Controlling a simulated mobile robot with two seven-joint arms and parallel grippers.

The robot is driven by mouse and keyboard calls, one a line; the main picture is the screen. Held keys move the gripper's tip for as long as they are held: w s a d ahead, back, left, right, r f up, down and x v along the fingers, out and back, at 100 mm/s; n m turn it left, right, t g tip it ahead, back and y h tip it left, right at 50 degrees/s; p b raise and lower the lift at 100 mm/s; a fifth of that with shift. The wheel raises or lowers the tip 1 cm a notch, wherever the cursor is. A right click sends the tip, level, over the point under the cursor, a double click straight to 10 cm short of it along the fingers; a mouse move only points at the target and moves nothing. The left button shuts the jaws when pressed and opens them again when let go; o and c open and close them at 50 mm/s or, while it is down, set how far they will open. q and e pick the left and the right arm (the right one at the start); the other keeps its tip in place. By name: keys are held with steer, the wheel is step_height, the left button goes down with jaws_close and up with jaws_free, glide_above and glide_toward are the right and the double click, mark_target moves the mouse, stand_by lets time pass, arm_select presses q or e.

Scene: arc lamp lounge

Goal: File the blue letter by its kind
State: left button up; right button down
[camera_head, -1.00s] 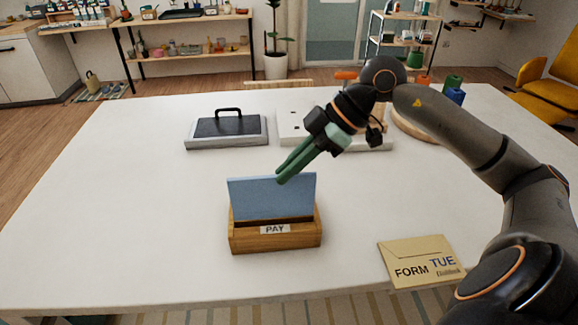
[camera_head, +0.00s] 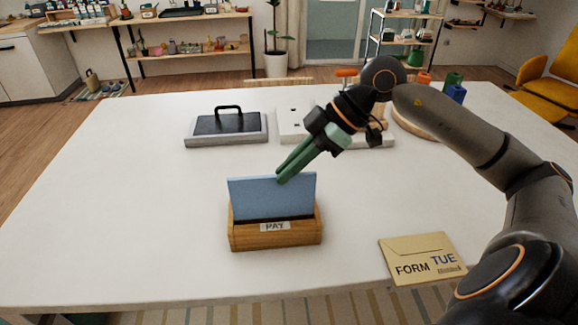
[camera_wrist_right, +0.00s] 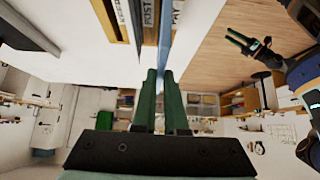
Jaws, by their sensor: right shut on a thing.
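The blue letter (camera_head: 270,198) stands upright at a wooden holder (camera_head: 262,240) whose front label reads PAY. Its lower edge meets the holder's top just behind the front panel; how deep it sits is hidden. My right gripper (camera_head: 281,177) is shut on the letter's upper edge. In the right wrist view the fingers (camera_wrist_right: 161,75) pinch the blue letter (camera_wrist_right: 164,35), with POST and PAY labels on either side of it. My left gripper (camera_wrist_right: 238,40) shows small at the upper right of that view, its fingers apart and empty.
A grey tray with a dark handled top (camera_head: 226,127) stands behind the holder. A white block (camera_head: 292,124) sits beside it, partly behind my right arm. The table's left side is clear.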

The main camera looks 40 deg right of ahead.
steer(key=shift+f+b, duration=1.35)
steer(key=shift+f, duration=0.3)
stand_by(0.3)
steer(key=c, duration=0.9)
jaws_free()
steer(key=shift+d+r, duration=0.1)
